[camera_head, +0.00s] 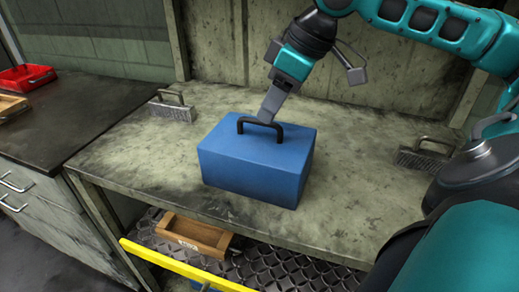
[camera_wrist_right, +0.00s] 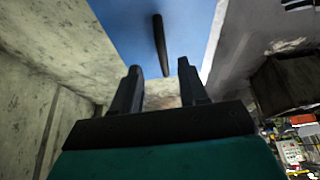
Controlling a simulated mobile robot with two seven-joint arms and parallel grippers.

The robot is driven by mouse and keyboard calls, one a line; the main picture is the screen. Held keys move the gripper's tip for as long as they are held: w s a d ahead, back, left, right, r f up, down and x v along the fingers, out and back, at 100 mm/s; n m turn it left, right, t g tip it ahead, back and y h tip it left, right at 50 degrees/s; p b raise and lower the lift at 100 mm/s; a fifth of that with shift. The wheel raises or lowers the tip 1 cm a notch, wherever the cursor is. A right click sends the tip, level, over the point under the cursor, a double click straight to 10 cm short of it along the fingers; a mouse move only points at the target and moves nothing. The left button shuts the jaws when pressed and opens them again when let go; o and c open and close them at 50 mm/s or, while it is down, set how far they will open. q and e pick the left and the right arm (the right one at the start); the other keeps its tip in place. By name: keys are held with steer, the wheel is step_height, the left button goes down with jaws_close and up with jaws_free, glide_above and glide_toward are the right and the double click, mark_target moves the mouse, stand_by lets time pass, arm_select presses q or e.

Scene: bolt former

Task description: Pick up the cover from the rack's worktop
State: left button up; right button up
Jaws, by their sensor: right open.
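The cover is a blue box (camera_head: 256,165) with a dark handle (camera_head: 262,126) on top, sitting upright on the rack's worktop (camera_head: 135,150). My right gripper (camera_head: 268,112) is above the far side of the cover, close to the handle. In the right wrist view the open fingers (camera_wrist_right: 158,90) show in front of the blue cover (camera_wrist_right: 125,25), with the dark handle (camera_wrist_right: 160,45) ahead of and between them. Whether a finger touches the handle cannot be told. My left gripper is in neither view.
Grey handled blocks stand on the worktop at left (camera_head: 172,109) and right (camera_head: 422,158). A wooden box (camera_head: 195,236) lies on the lower shelf behind a yellow bar (camera_head: 180,267). A dark counter (camera_head: 75,112) with a red tray (camera_head: 26,78) is at left. A wall rises behind.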

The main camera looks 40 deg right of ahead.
mark_target(259, 122)
steer(key=shift+a+b+x, duration=0.15)
steer(key=shift+b+x, duration=0.05)
steer(key=shift+x, duration=1.15)
steer(key=shift+a+b+x, duration=0.15)
steer(key=shift+x, duration=1.15)
steer(key=shift+r, duration=0.1)
jaws_close()
